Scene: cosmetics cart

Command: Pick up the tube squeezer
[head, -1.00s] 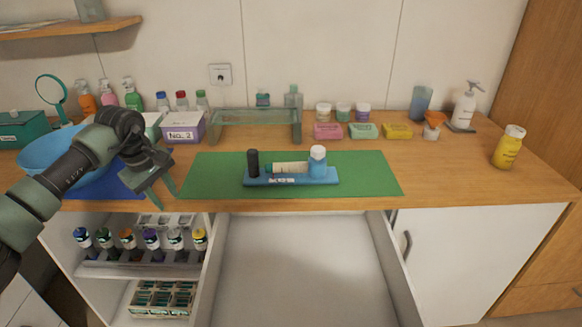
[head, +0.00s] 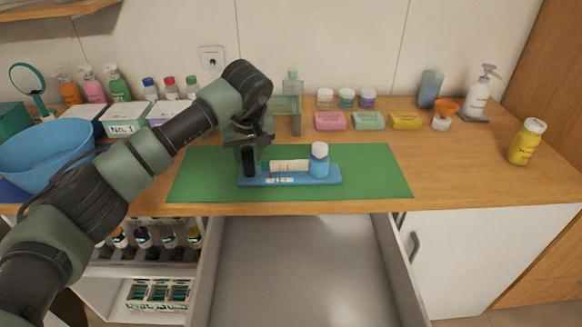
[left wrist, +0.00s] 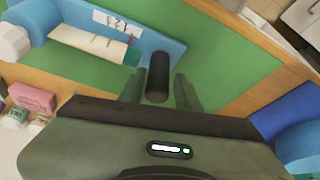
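The black upright cylinder (head: 249,162), the likeliest tube squeezer, stands at the left end of a blue tray (head: 288,182). A pale tube (head: 289,166) lies beside it, and a blue jar with a white cap (head: 319,160) stands at the tray's right end. My left gripper (head: 249,150) is above the cylinder, pointing down. In the left wrist view, the fingers of my left gripper (left wrist: 160,90) are open on both sides of the black cylinder (left wrist: 158,76), with small gaps showing. My right gripper is out of view.
The tray rests on a green mat (head: 380,180) on the wooden counter. An open, empty drawer (head: 295,270) juts out below. A blue bowl (head: 45,155) stands at left. Soap bars, including a pink one (head: 329,121), line the back. A yellow bottle (head: 526,142) stands at right.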

